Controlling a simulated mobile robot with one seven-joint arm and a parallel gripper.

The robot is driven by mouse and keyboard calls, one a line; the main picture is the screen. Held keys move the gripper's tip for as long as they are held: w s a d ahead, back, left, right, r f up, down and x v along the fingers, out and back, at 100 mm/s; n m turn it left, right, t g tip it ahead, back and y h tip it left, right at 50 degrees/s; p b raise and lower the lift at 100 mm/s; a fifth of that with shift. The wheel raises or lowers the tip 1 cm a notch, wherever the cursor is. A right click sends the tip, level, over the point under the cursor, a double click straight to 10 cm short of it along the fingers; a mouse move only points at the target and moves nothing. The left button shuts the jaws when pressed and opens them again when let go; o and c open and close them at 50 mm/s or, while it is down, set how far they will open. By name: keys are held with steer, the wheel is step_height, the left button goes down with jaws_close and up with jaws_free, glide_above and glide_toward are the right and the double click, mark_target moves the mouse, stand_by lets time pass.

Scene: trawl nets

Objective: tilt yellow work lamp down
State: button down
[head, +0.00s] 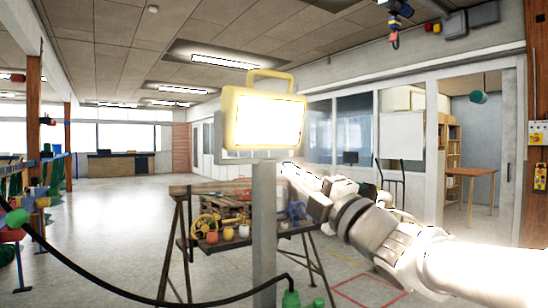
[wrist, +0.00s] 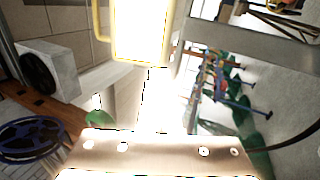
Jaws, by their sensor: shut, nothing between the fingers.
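The yellow work lamp (head: 232,128) is lit, with a glowing white face, a yellow frame and a handle on top. It sits on a grey post in the head view, its face roughly upright toward me. In the wrist view the lamp (wrist: 117,50) is at the top, turned sideways, its face washed out by glare. My gripper (head: 288,170) is just right of the post, below the lamp's lower right corner, and looks shut and empty. Glare hides its fingertips, so I cannot tell whether they touch the lamp.
The grey post (head: 264,215) stands in front of a trestle table (head: 318,228) holding tools and floats. A black cable (head: 110,282) sags across the lower left. A hook (head: 394,38) hangs at upper right. Open floor (head: 125,215) lies to the left.

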step_height(320, 180, up, 9)
steer(key=n+g+h+p, duration=0.6)
steer(key=n+p, duration=1.1)
steer(key=p, duration=0.9)
steer(key=shift+w+g, duration=0.15)
steer(key=shift+g, duration=0.95)
glide_toward(258, 148)
steer(key=a+f, duration=0.1)
steer(key=w+a+f, duration=0.1)
steer(key=f, duration=0.1)
steer(key=w+a+f, duration=0.1)
steer(key=a+f, duration=0.1)
steer(key=shift+w, duration=0.25)
steer(key=shift+w+a, duration=0.25)
steer(key=shift+w, duration=0.3)
